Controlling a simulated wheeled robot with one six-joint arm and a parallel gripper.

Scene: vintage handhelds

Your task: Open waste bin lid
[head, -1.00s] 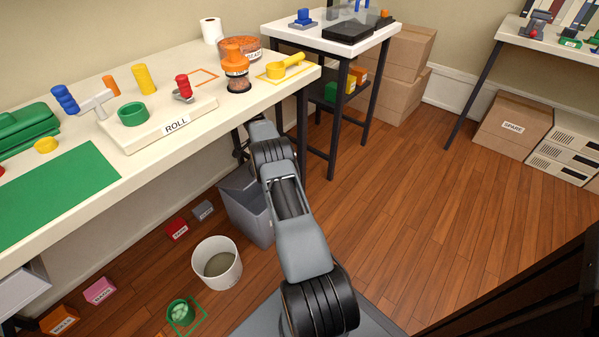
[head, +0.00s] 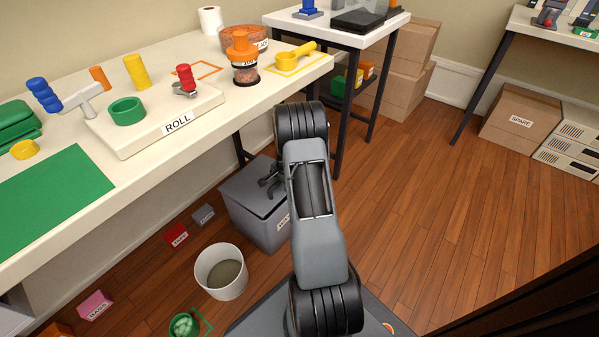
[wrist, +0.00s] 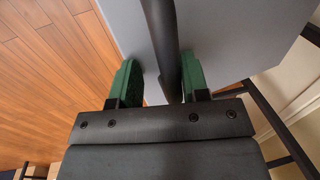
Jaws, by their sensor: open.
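The grey waste bin (head: 258,228) stands on the floor beside the long bench, with a partly hidden label on its front. Its flat grey lid (head: 245,188) looks shut in the head view. In the wrist view the grey lid (wrist: 225,40) fills the upper middle, and a dark bar (wrist: 163,40) runs along it. My gripper (head: 268,188) is over the lid; its green-padded fingers, also in the wrist view (wrist: 160,85), are open, one on each side of the bar. I cannot tell whether they touch it. My arm hides the bin's right side.
A white round bin (head: 221,272) stands close in front of the waste bin. Small red (head: 175,235) and grey (head: 203,215) labelled blocks lie to its left. The long bench (head: 165,150) edge is above and left. The wooden floor (head: 440,220) on the right is clear.

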